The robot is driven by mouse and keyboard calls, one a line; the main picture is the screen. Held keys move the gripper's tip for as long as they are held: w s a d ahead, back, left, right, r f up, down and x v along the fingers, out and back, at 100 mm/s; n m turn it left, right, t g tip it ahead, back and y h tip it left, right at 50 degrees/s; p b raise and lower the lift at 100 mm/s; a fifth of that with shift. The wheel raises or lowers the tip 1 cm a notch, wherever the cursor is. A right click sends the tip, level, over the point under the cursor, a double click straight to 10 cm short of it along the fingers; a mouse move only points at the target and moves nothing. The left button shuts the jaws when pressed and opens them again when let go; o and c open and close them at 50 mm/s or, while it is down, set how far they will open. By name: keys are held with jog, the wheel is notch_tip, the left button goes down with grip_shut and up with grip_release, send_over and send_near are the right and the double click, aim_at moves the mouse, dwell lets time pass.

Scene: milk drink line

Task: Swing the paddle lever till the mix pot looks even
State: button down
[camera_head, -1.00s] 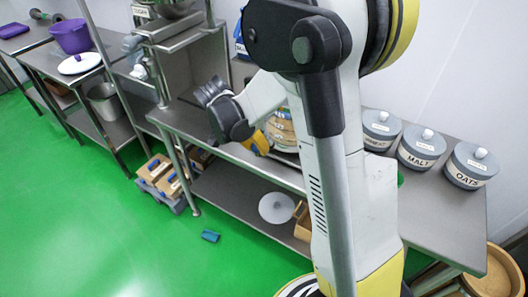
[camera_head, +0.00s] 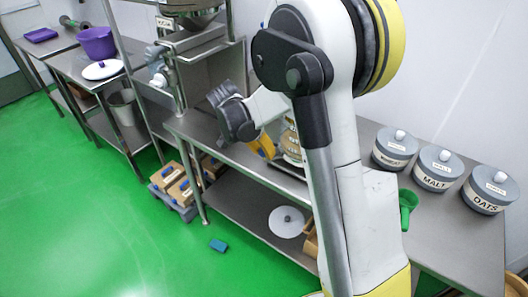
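No paddle lever can be made out, and the inside of the vessel is not visible.
Labelled grey canisters, including malt (camera_head: 438,168) and oats (camera_head: 490,190), stand at right near a green scoop (camera_head: 407,208). A steel stand (camera_head: 200,42) rises at upper left, with a purple bowl (camera_head: 96,42) beyond. A blue object (camera_head: 218,246) lies on the open green floor.

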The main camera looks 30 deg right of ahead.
jog(key=c, duration=1)
grip_release()
jog(key=v, duration=1.2)
